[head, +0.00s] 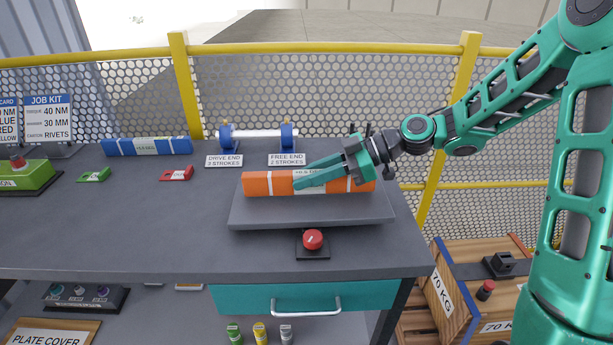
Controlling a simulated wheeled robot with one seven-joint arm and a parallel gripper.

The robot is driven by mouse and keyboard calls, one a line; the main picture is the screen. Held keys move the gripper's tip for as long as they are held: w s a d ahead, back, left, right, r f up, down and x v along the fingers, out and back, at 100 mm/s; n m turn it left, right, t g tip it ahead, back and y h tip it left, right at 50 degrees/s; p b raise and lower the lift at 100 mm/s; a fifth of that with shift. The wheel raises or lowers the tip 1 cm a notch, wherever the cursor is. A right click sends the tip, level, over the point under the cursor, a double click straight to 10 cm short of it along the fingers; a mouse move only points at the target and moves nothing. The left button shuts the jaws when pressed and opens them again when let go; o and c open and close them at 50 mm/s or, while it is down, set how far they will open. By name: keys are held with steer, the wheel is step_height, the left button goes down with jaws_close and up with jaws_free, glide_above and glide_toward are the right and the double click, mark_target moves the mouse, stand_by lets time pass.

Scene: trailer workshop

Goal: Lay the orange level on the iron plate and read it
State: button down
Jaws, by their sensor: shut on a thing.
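The orange level (268,184) is a long bar with white bands and a pale label at its middle. It lies lengthwise along the back part of the grey iron plate (310,212), and I cannot tell whether it fully rests on it. My gripper (308,184) comes in from the right and is shut on the level near its middle. The green fingers cover part of the label, so the reading cannot be made out. A red knob (313,239) on a dark base stands at the plate's front edge.
A blue level (147,146) lies at the back left. A shaft on blue supports (258,136) stands behind the plate, with two stroke signs. Green (93,175) and red (177,173) small pieces lie left. The bench middle-left is clear. A yellow-railed mesh fence runs behind.

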steer(key=shift+f, duration=0.45)
steer(key=c, duration=1.5)
jaws_free()
steer(key=shift+c, duration=0.2)
steer(key=shift+d, duration=0.1)
